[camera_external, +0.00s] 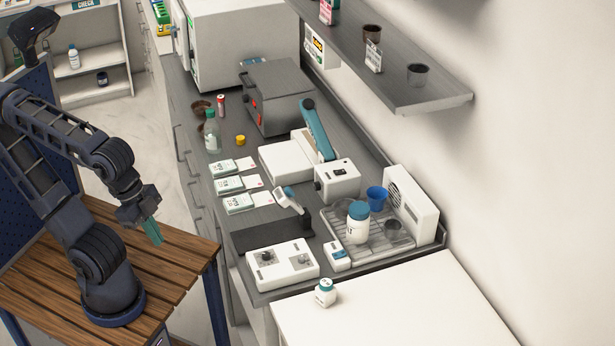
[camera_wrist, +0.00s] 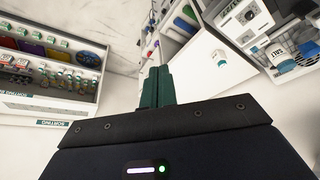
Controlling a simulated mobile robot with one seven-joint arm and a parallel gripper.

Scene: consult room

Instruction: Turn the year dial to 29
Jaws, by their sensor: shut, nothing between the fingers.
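A white box with two dark dials (camera_external: 282,264) sits at the near end of the grey counter. One dial (camera_external: 266,257) is at its left and the other (camera_external: 299,261) at its right. Their markings are too small to read, and I cannot tell which is the year dial, if either is. My gripper (camera_external: 153,231) hangs above the wooden table, left of the counter and well apart from the box. Its teal fingers are together and empty; they also show in the wrist view (camera_wrist: 157,86).
A black mat (camera_external: 262,237) and several labelled packs (camera_external: 237,203) lie behind the box. A small white-and-blue device (camera_external: 337,255) and a wire rack (camera_external: 397,247) with a bottle (camera_external: 358,222) are to its right. A shelf (camera_external: 410,95) overhangs the counter's far side.

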